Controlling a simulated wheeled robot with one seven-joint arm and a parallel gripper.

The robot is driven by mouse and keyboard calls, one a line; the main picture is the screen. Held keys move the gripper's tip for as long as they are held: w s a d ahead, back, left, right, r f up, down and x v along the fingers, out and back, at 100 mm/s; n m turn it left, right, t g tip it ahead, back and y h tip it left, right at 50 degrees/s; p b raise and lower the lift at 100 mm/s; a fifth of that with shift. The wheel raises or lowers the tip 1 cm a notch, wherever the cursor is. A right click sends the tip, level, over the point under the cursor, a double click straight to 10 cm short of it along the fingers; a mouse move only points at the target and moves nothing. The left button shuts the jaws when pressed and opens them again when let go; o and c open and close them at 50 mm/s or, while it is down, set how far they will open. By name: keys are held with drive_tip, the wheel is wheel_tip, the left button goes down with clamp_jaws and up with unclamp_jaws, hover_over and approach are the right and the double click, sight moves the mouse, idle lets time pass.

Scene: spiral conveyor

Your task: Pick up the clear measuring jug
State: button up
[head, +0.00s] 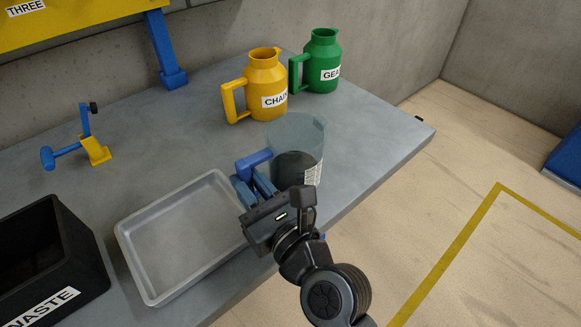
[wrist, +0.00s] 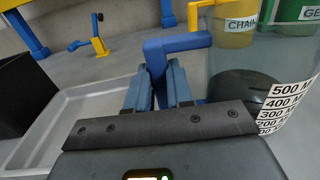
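The clear measuring jug (head: 296,135) stands upright near the table's front edge. It is see-through, with dark contents at the bottom, a printed white scale and a blue handle (head: 253,163) on its left. In the wrist view the jug (wrist: 268,95) is on the right, with its scale facing me. My gripper (head: 254,181) is at the handle; its blue fingers (wrist: 159,75) lie close on either side of the handle's upright part and look shut on it. I cannot tell whether the jug's base touches the table.
An empty grey tray (head: 124,240) lies left of my gripper, and a black WASTE bin (head: 88,262) beyond it. A yellow CHAIN jug (head: 267,76) and a green GEAR jug (head: 322,57) stand behind. A blue-yellow clamp (head: 95,150) is at the left. Table space right of the jug is clear.

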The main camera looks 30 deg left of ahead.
sight(247, 164)
clamp_jaws()
drive_tip(key=shift+r, duration=0.1)
drive_tip(key=shift+r, duration=0.4)
wheel_tip(247, 164, up, 4)
drive_tip(key=shift+f+p, duration=0.15)
drive_tip(key=shift+p, duration=0.7)
drive_tip(key=s+d+r, duration=0.4)
drive_tip(key=d+r, duration=0.2)
drive_tip(key=d, duration=0.5)
drive_tip(key=shift+s+r, duration=0.15)
drive_tip(key=shift+r, duration=0.05)
